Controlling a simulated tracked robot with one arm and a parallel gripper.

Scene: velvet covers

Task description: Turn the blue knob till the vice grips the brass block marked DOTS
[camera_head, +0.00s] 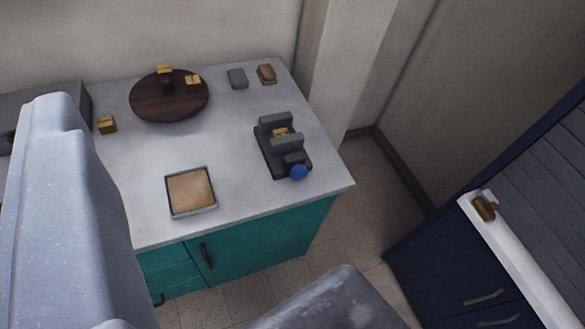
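The dark grey vice (268,152) stands on the white-topped counter toward its right side. Its blue knob (298,171) is at the near end. A brass block (281,132) sits between the two grey jaws; its marking is hidden, and I cannot tell whether both jaws touch it. Other brass blocks are on the counter: two on the round dark board (150,108), one upper (165,71) and one to its right (193,82), and one at the left (107,124). Their labels are too small to read. My gripper's fingertips are not in view.
A square tray with a tan bottom (190,212) lies near the counter's front edge. A grey block (237,79) and a brown one (267,74) lie at the back. A dark blue cabinet (440,262) with a brass item (485,207) stands right, beyond open floor.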

